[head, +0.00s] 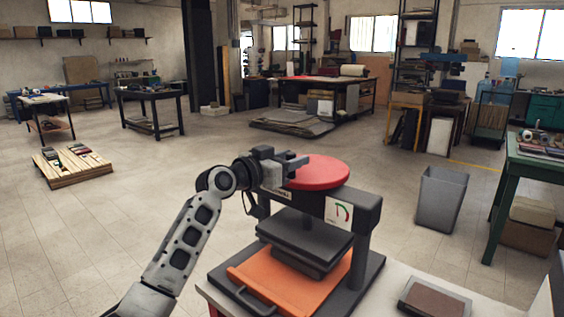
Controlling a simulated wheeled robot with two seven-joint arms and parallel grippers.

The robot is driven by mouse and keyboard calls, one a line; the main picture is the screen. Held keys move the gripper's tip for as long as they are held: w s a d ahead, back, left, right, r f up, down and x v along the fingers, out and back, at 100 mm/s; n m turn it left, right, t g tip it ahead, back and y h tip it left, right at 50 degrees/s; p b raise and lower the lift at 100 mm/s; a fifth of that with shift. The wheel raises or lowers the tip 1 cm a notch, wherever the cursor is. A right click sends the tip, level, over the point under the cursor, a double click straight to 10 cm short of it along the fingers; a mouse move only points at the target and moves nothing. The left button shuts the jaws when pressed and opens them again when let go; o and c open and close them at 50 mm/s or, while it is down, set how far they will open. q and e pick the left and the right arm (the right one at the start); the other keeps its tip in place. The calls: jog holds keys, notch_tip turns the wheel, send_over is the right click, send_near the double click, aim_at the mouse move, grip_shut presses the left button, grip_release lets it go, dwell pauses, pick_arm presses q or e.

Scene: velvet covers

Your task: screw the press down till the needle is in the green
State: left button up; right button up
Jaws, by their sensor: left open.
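The press (372,212) is a dark grey frame on a bench, with a round red wheel (322,170) on top. A white gauge (339,213) with a green arc and a red part sits on the crossbeam's front; the needle is too small to read. The dark pressing plates (305,238) hang under the beam, above an orange board (275,283) with a dark handle at its front. My left gripper (294,163) is open at the wheel's left rim; I cannot tell whether it touches. My right gripper is out of view.
A brown book-like piece in a grey tray (405,302) lies on the bench right of the press. A grey bin (441,198) and a green table (512,165) stand to the right. A low wooden pallet (75,177) is at the left. The floor between is clear.

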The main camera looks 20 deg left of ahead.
pick_arm(q)
jog(key=b+v, duration=0.2)
jog(key=v, duration=1.4)
jog(key=shift+b, duration=0.4)
jog(key=s+d+f+n+g+y, duration=0.1)
jog(key=s+d+f, duration=0.15)
jog(key=f, duration=0.55)
jog(key=s+d+f+g+y, duration=0.1)
jog(key=s+d+f, duration=0.15)
jog(key=f, duration=0.65)
jog(key=s+d+f+n+g, duration=0.1)
jog(key=s+d+f, duration=0.15)
jog(key=f, duration=0.55)
jog(key=s+d+f+g, duration=0.1)
jog(key=s+d+f, duration=0.4)
jog(key=s, duration=0.2)
jog(key=s+d+f+g+y+p, duration=0.1)
jog(key=s+d+f, duration=0.4)
jog(key=s+f, duration=0.1)
jog(key=shift+s+g, duration=0.4)
jog(key=shift+s, duration=0.45)
jog(key=shift+f, duration=0.15)
